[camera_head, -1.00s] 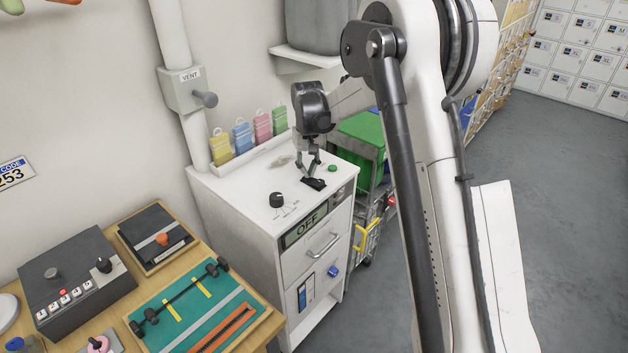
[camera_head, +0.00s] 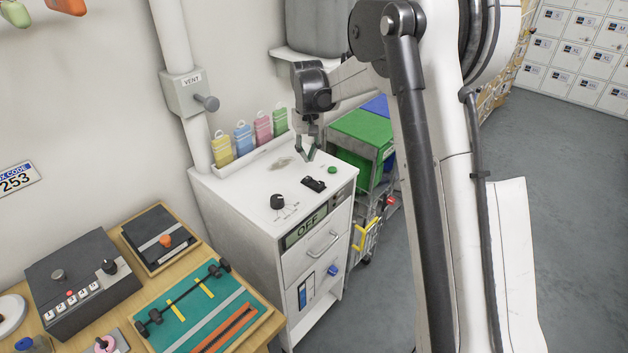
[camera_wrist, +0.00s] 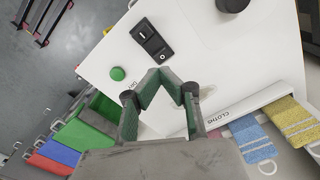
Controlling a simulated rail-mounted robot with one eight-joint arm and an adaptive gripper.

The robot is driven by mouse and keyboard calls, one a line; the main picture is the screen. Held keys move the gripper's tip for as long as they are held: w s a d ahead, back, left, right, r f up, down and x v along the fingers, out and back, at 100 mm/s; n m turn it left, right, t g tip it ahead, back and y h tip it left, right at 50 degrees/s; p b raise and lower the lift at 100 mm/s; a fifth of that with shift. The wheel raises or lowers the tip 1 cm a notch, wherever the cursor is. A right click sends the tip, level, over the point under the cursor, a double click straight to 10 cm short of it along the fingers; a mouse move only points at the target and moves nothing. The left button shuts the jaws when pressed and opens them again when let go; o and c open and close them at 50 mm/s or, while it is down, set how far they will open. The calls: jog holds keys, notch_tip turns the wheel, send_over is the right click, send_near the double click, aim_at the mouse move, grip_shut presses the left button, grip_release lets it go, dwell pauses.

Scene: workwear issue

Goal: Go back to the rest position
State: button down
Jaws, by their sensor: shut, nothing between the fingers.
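My gripper (camera_head: 309,157) is shut and empty above the white top of the cabinet (camera_head: 232,187). In the wrist view its green-padded fingers (camera_wrist: 166,76) meet at the tips over the bare white top. A black rocker switch (camera_head: 314,184) lies just in front of the gripper, apart from it; it also shows in the wrist view (camera_wrist: 152,40). A green button (camera_head: 332,170) is to the right of the switch. A black knob (camera_head: 277,201) stands at the front left of the top. The cabinet display (camera_head: 308,228) reads OFF.
Coloured cloths (camera_head: 243,139) hang in a rack along the back edge of the cabinet. A trolley with green and blue bins (camera_head: 361,128) stands to the right. A workbench with a control box (camera_head: 80,282) and a teal tray (camera_head: 190,309) is at lower left. Open floor (camera_head: 560,180) lies right.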

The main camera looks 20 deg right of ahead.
jog(key=shift+r, duration=0.1)
dwell(0.3)
jog(key=s+r+t+b, duration=0.1)
jog(key=s+r+t, duration=0.1)
jog(key=s+r, duration=0.55)
jog(key=s+r+t+b, duration=0.1)
jog(key=s+r, duration=0.4)
jog(key=s, duration=0.6)
jog(key=s+f+t+b, duration=0.1)
jog(key=s+f+t, duration=0.1)
jog(key=s, duration=0.8)
jog(key=s+f+t+b, duration=0.1)
jog(key=s+f+t, duration=0.1)
jog(key=s, duration=0.8)
jog(key=shift+s+f+m, duration=0.25)
jog(key=shift+s+m, duration=0.05)
